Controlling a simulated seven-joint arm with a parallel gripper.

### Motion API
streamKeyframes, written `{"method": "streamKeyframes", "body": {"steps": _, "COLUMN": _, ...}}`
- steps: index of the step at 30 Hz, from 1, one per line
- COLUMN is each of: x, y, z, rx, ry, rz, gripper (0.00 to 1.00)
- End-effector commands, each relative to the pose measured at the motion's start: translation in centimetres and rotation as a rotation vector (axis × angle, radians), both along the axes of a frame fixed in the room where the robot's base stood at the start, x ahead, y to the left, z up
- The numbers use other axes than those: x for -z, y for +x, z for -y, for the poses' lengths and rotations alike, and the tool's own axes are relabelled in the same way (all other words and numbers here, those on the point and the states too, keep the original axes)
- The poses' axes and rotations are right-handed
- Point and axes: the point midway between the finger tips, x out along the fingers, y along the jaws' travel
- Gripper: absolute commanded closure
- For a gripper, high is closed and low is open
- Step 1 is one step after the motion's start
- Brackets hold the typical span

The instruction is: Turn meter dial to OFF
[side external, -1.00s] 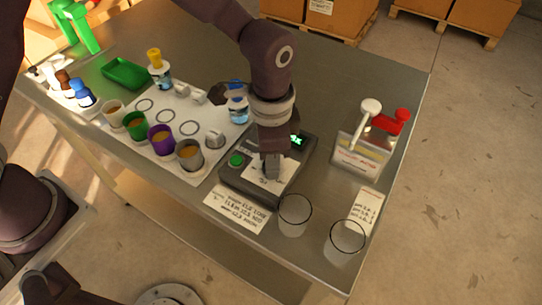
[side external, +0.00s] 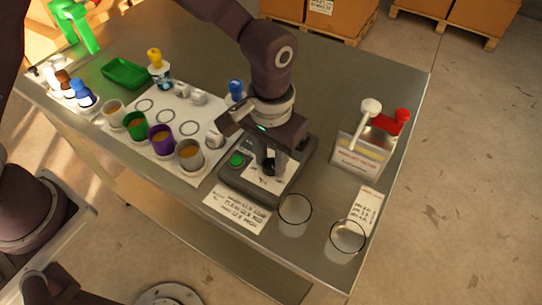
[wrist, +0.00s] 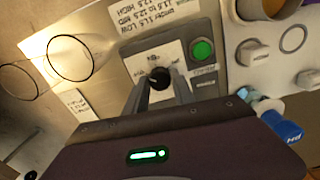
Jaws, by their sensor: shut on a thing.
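The meter (side external: 234,184) is a dark grey box on the metal table, with a white dial plate, a black dial knob and a green button (side external: 236,160). In the wrist view the black dial knob (wrist: 159,77) sits in the middle of the white plate. My gripper (side external: 273,170) points down over the meter and is shut on the knob; in the wrist view its two fingers (wrist: 158,88) stand on either side of it. The plate's lettering is too small to read surely. The meter's display is hidden behind my gripper.
A white tray (side external: 181,107) with several coloured cups is to the left. A printed card (side external: 237,208) lies before the meter.

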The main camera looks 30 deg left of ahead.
Motion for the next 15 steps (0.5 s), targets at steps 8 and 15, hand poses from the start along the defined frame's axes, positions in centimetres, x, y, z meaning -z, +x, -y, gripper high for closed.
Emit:
{"method": "streamKeyframes", "body": {"steps": 8, "x": -0.08, "y": -0.01, "z": 0.03, "rx": -0.089, "ry": -0.001, "rz": 0.000, "gripper": 1.00}}
{"method": "streamKeyframes", "body": {"steps": 15, "x": -0.08, "y": -0.01, "z": 0.03, "rx": -0.111, "ry": -0.001, "rz": 0.000, "gripper": 1.00}}
